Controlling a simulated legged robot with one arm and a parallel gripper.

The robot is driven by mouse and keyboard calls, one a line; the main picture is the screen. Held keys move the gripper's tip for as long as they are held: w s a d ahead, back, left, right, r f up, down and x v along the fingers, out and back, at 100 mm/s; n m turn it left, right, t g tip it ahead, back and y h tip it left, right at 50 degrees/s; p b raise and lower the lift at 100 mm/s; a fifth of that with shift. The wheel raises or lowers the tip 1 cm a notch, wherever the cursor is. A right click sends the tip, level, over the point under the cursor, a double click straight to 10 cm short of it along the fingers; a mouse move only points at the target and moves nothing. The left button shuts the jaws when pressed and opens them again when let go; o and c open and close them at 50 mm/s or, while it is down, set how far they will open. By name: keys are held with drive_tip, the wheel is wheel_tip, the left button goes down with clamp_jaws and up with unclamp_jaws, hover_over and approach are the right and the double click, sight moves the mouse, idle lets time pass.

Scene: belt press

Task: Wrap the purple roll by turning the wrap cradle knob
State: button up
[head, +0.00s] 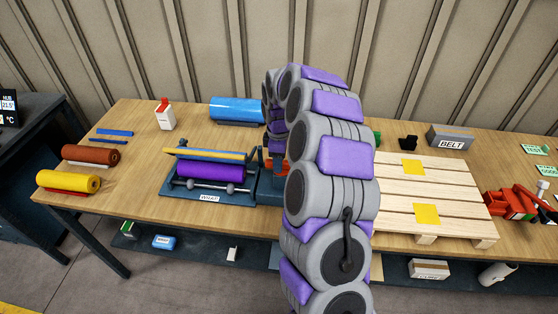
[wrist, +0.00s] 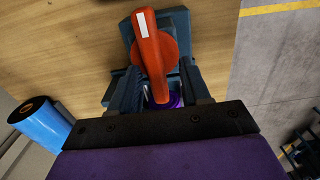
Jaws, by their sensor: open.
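The purple roll (head: 208,172) lies in the blue wrap cradle (head: 180,193), which has a "WRAP" label, on the wooden table. A yellow-topped blue bar spans the cradle behind the roll. The orange-red knob (wrist: 152,50) with a white mark shows large in the wrist view, in front of a dark blue mount. My gripper (wrist: 158,70) is open, with one dark finger on each side of the knob's lower part. I cannot tell whether the fingers touch it. In the head view my arm hides most of the gripper and knob area.
A blue roll (head: 237,110) lies behind the cradle; brown (head: 90,154) and yellow (head: 67,181) rolls lie at the left. A wooden pallet (head: 455,205) with yellow squares and a "BELT" box (head: 450,137) are to the right. A red device (head: 510,204) sits at far right.

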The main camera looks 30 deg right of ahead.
drive_tip(key=shift+d+f, duration=0.15)
drive_tip(key=shift+d, duration=0.85)
drive_tip(key=shift+c, duration=1.3)
drive_tip(key=shift+a, duration=0.55)
drive_tip(key=c, duration=0.5)
drive_tip(key=shift+c, duration=0.5)
clamp_jaws()
